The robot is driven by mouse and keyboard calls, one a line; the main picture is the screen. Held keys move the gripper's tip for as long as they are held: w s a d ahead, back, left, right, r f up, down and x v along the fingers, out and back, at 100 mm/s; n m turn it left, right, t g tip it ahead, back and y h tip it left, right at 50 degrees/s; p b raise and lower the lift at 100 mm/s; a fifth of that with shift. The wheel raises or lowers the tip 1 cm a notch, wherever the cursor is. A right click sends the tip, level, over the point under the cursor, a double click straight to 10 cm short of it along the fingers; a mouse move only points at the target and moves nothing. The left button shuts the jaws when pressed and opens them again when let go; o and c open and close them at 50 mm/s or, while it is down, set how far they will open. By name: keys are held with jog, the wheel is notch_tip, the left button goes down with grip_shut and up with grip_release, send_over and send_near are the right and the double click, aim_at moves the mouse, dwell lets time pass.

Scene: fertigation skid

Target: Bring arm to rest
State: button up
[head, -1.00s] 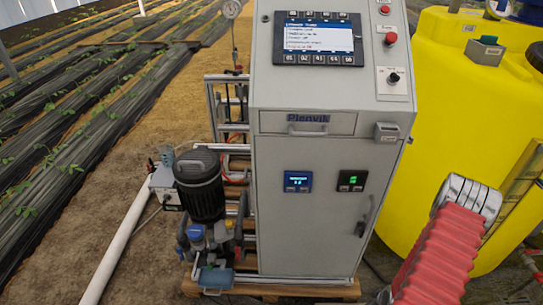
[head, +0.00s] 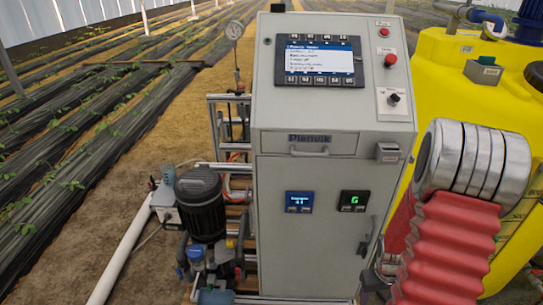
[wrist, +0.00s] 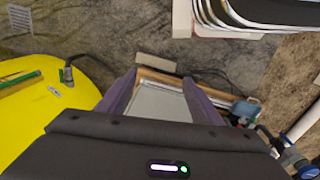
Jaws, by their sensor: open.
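My gripper (wrist: 158,78) shows in the wrist view with its two purple fingers apart. Nothing is held between them. Beyond the fingers I see the pale grey cabinet and a wooden edge at its foot, so the gripper points down along it. In the head view my arm, with a red ribbed sleeve and silver rings, is bent at the right, in front of the yellow tank (head: 450,75). My gripper itself does not show clearly in the head view.
The grey control cabinet (head: 330,250) stands in the middle, with a screen (head: 319,60), a red button (head: 390,60) and a door handle. A black pump motor (head: 201,205) and white pipe (head: 122,255) are at its left.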

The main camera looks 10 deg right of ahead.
jog(key=s+a+r+t, duration=0.1)
jog(key=a+r+t, duration=0.1)
jog(key=a+r, duration=0.7)
jog(key=s+a+r+n+t, duration=0.1)
jog(key=a+r+t, duration=0.1)
jog(key=a+r, duration=0.7)
jog(key=s+a+r+t+y, duration=0.1)
jog(key=a+r, duration=0.8)
jog(key=r, duration=0.9)
jog(key=shift+s+a+r+n+t, duration=0.15)
jog(key=shift+s+n+t, duration=0.05)
jog(key=shift+n+t, duration=0.2)
